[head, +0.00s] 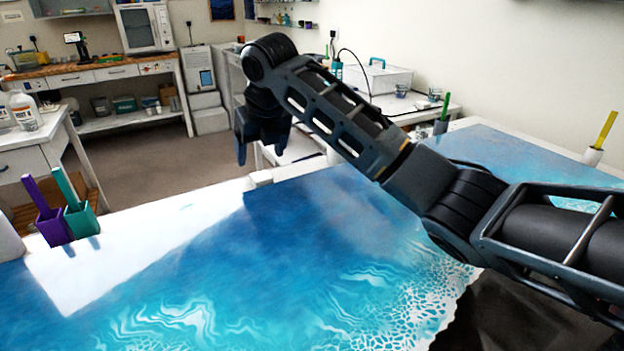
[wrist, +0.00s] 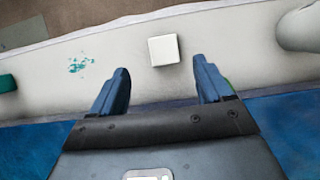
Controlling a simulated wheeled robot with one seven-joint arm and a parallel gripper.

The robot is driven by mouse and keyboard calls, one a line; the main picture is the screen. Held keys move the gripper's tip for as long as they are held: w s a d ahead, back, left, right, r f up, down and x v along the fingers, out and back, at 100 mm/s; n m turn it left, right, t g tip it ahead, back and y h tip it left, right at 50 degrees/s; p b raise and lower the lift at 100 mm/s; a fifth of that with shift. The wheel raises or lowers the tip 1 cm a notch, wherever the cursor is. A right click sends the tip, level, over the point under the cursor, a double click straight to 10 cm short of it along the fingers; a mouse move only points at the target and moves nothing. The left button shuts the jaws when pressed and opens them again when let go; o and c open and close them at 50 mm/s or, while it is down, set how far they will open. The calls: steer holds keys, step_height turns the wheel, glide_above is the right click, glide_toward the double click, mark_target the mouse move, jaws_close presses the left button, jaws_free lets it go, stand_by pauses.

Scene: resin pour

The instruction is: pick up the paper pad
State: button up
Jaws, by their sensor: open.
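A small white square block, which looks like the paper pad (wrist: 164,50), lies on a pale surface in the wrist view. In the head view a small white block (head: 262,178) at the table's back edge, just below my gripper, appears to be the same thing. My gripper (wrist: 161,72) is open and empty, its two blue fingers apart. In the wrist picture the pad shows just beyond the fingertips, between their lines. In the head view my gripper (head: 258,150) points down over that edge, partly hidden by my own arm.
The blue and white resin surface (head: 190,290) fills the foreground. A purple holder (head: 53,228) and a teal holder (head: 82,220) stand at left. A white cup with a yellow stick (head: 593,155) stands at right. Teal splatter (wrist: 80,65) marks the pale surface near the pad.

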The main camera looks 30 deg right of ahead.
mark_target(260, 175)
steer(key=shift+d+f, duration=0.5)
steer(key=shift+f, duration=0.3)
steer(key=shift+a+p+x, duration=0.2)
steer(key=shift+p+x, duration=0.1)
steer(key=shift+x, duration=2.75)
steer(key=c, duration=1.1)
steer(key=shift+r, duration=0.1)
steer(key=shift+w+r, duration=0.1)
steer(key=shift+r, duration=0.45)
steer(key=r, duration=0.1)
steer(key=d+r, duration=0.1)
steer(key=r, duration=0.1)
steer(key=shift+r, duration=0.2)
steer(key=s+d+r, duration=0.2)
steer(key=d, duration=0.1)
steer(key=s+d+r+b, duration=0.1)
steer(key=s+d+r, duration=0.1)
steer(key=d, duration=0.1)
steer(key=s+d+r, duration=0.2)
steer(key=d, duration=0.1)
steer(key=shift+r, duration=0.2)
